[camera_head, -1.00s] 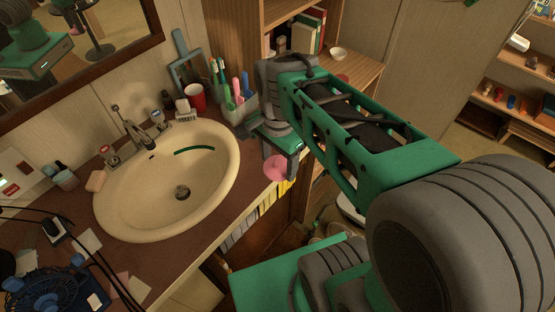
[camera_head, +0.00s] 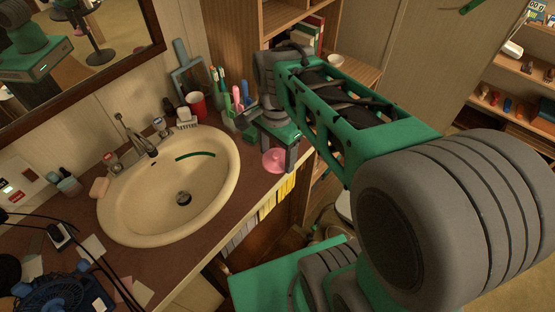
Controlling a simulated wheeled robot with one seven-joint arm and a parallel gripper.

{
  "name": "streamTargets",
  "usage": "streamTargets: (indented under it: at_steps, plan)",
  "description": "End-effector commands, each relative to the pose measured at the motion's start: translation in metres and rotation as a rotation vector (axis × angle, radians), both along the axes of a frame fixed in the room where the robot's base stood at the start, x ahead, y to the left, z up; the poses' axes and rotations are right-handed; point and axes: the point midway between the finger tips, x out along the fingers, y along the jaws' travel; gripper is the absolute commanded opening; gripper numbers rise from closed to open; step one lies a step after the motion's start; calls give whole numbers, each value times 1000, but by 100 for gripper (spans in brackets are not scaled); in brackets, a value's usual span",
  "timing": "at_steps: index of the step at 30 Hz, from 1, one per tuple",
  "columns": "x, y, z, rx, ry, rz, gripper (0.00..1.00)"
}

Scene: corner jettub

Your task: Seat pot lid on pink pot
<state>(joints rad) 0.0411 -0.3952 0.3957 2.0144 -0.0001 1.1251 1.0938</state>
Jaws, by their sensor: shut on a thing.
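My gripper (camera_head: 278,153) points down near the right end of the counter, right of the sink. It is shut on a pink round piece (camera_head: 273,161), which shows as a disc between and below the fingers and looks like the pot lid. The fingers cover part of it. I cannot make out a separate pink pot; it may be hidden under the disc or behind my arm. Whether the disc touches anything beneath it I cannot tell.
The sink basin (camera_head: 212,157) lies left of my gripper. A red cup (camera_head: 196,104) and a holder with toothbrushes (camera_head: 236,118) stand behind it. A wooden shelf unit (camera_head: 345,75) is at the back right. Brown counter (camera_head: 246,195) is bare between basin and front edge.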

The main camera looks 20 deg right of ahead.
Motion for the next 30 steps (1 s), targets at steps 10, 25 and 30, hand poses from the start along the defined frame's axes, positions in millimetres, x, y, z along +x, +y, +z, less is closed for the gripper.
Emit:
streamTargets:
  at_steps: [10, 25, 30]
  plan:
    - [125, -57, -45, 1, 7, 54, 30]
    - [180, -98, -96, 0, 0, 91, 30]
    - [180, -97, -97, 0, 0, 91, 30]
